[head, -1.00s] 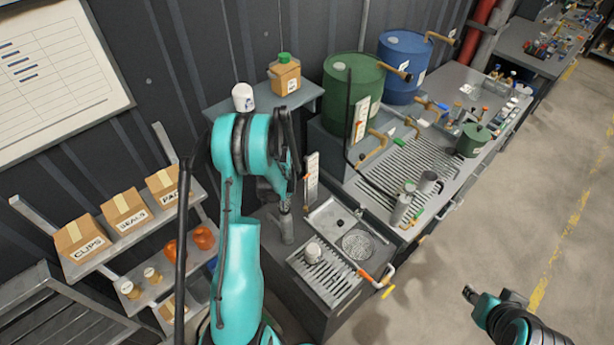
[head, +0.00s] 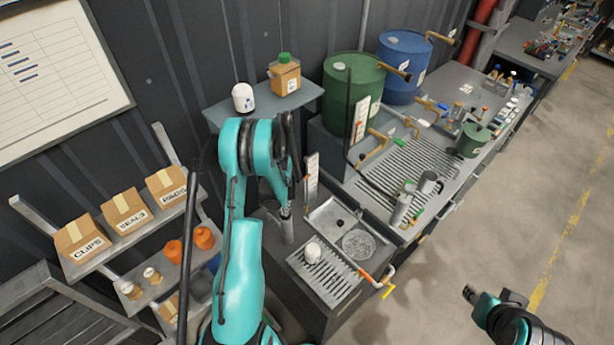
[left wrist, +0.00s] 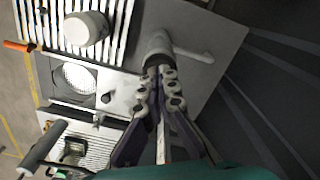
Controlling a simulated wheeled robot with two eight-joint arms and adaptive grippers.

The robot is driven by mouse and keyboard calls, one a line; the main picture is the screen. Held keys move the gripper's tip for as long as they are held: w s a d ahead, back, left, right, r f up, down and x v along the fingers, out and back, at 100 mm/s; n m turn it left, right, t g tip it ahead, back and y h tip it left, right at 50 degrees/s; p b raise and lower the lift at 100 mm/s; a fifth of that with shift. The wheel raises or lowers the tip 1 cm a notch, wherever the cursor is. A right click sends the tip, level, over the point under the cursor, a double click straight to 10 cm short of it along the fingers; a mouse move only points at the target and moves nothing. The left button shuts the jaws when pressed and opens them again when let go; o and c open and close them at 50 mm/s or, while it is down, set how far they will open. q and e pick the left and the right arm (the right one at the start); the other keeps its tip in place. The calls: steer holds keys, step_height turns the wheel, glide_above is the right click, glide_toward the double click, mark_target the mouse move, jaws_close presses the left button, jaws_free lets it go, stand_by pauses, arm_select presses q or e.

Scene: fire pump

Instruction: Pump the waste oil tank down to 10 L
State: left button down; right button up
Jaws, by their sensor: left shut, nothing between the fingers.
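A dark cabinet (head: 330,322) with a slatted drain top stands at lower centre, probably the waste oil tank. A grey upright cylinder, perhaps the pump (head: 287,230), rises from its back left. It also shows in the left wrist view (left wrist: 158,43), with a pale arm or spout to its right. My left gripper (head: 286,208) is shut and empty at the cylinder's top; its fingers (left wrist: 158,72) appear right against or just above it. I cannot tell whether they touch. A white gauge strip (head: 312,178) with an orange mark stands behind; its reading is too small. My right gripper (head: 469,294) hangs over the floor at right.
A white cup-like part (head: 312,251) sits on the slats, beside a round mesh strainer (head: 358,244). Green (head: 346,98) and blue (head: 402,65) drums stand behind the bench. A white canister (head: 243,97) sits on the wall shelf. The floor at right is clear.

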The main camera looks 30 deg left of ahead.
arm_select(q)
steer(key=shift+r+p, duration=1)
steer(key=shift+r, duration=2.35)
steer(key=shift+f, duration=0.15)
steer(key=shift+f, duration=3.25)
steer(key=shift+r+p, duration=0.85)
steer(key=shift+r, duration=2.55)
steer(key=shift+r+p, duration=0.8)
steer(key=shift+r, duration=2.2)
